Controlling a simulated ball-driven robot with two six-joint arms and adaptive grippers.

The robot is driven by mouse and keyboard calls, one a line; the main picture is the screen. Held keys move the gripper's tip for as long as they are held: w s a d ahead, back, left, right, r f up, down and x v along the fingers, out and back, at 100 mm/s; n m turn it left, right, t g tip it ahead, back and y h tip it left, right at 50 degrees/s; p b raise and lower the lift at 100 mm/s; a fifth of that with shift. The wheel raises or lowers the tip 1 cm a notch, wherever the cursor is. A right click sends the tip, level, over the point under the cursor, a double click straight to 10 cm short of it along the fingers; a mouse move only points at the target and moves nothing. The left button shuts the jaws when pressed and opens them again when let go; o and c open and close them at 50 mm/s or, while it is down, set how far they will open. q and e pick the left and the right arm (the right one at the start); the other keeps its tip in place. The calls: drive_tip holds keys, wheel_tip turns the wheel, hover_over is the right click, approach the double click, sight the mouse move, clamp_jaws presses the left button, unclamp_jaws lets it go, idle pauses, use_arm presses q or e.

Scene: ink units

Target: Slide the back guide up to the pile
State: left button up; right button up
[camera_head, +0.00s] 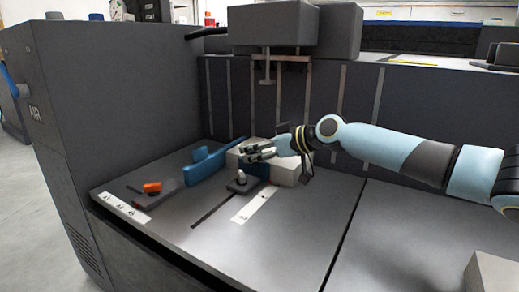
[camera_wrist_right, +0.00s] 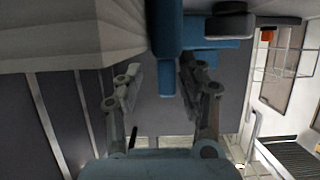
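The pile (camera_head: 287,174) is a pale block of sheets on the dark feed table; its edge fills the upper left of the right wrist view (camera_wrist_right: 70,35). The back guide (camera_head: 243,184) is a dark slider with a grey knob and a blue plate, by the pile's front side; I cannot tell if they touch. Blue parts, probably of this guide, show in the right wrist view (camera_wrist_right: 167,45). My right gripper (camera_head: 256,153) is over the guide and pile. Its fingers (camera_wrist_right: 163,85) stand apart with nothing clearly held between them. My left gripper is out of view.
A blue side guide (camera_head: 207,166) stands left of the pile. An orange lever (camera_head: 152,187) sits on a dark block at the table's left. A slot and a white scale strip (camera_head: 253,206) run toward the front.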

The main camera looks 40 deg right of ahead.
drive_tip(key=v, duration=0.7)
drive_tip(key=shift+s+d+r, duration=0.1)
drive_tip(key=shift+s, duration=0.05)
idle(0.6)
